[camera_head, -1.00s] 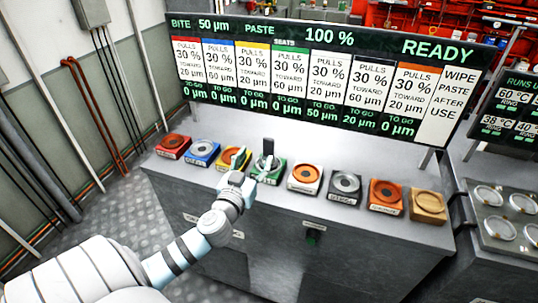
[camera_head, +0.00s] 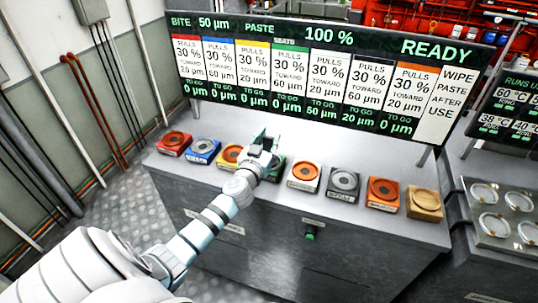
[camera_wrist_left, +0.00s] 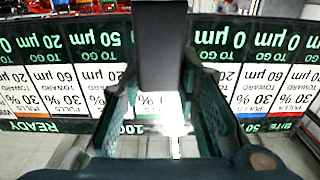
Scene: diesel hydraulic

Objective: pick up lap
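The lap (camera_wrist_left: 160,45) shows in the left wrist view as a dark upright bar, between the two fingers of my left gripper (camera_wrist_left: 160,85). That view is upside down. In the head view my left gripper (camera_head: 265,146) is over the green seat block (camera_head: 279,170) and hides most of the lap and block. Its fingers are spread, one on each side of the lap; I cannot tell whether they touch it. My right gripper is not in view.
Other seat blocks stand in a row on the grey bench: red (camera_head: 174,143), blue (camera_head: 203,151), yellow (camera_head: 228,156), white (camera_head: 304,176), dark (camera_head: 343,184), orange (camera_head: 383,194) and wooden (camera_head: 424,204). A display board (camera_head: 320,75) stands behind them.

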